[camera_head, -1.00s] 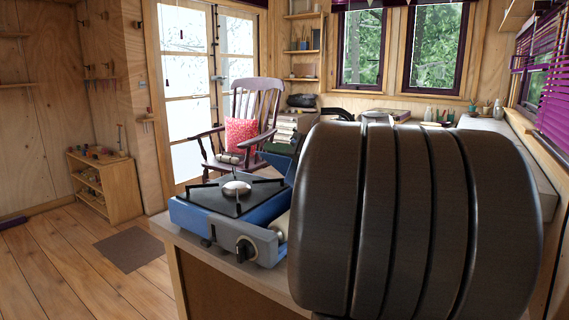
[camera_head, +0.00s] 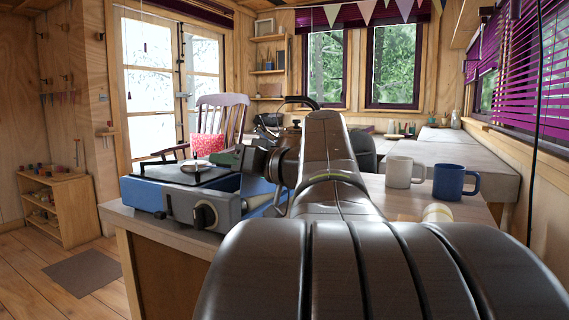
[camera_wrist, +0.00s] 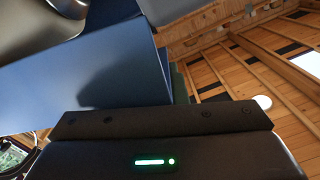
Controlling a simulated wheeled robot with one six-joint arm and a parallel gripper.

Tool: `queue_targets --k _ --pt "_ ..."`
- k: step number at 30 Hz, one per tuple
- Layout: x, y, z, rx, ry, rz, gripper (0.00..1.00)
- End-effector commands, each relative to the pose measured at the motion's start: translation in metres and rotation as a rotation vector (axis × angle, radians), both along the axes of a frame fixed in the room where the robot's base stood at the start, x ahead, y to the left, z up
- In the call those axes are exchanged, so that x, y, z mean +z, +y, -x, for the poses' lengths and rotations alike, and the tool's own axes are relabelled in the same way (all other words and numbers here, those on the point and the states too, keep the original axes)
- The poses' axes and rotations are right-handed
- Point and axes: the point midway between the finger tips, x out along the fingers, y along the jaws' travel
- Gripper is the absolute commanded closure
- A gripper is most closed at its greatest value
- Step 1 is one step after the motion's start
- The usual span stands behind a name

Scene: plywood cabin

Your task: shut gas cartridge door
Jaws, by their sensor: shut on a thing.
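The blue camping stove (camera_head: 185,190) stands on the near left part of the counter, its dark grate on top and its round knob facing me. The blue cartridge door (camera_head: 256,187) shows as a blue panel at the stove's right side, largely hidden behind my arm. In the wrist view the blue panel (camera_wrist: 95,75) fills the space right in front of my gripper (camera_wrist: 165,120). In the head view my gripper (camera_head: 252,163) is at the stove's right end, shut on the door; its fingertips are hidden.
A white mug (camera_head: 399,172) and a blue mug (camera_head: 450,181) stand on the counter to the right of my arm. A cream cylinder (camera_head: 437,213) lies nearer. A dark kettle (camera_head: 290,138) is behind my arm. A rocking chair (camera_head: 218,120) stands beyond the stove.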

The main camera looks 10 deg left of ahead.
Motion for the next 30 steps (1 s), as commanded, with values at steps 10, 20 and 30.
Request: queue_targets --k 10,20,30 --pt "-0.018 0.001 0.004 0.002 0.008 -0.002 1.0" --pt "-0.019 0.002 0.004 0.003 0.008 -0.003 1.0" --pt "-0.018 0.002 0.004 0.002 0.005 -0.003 0.67"
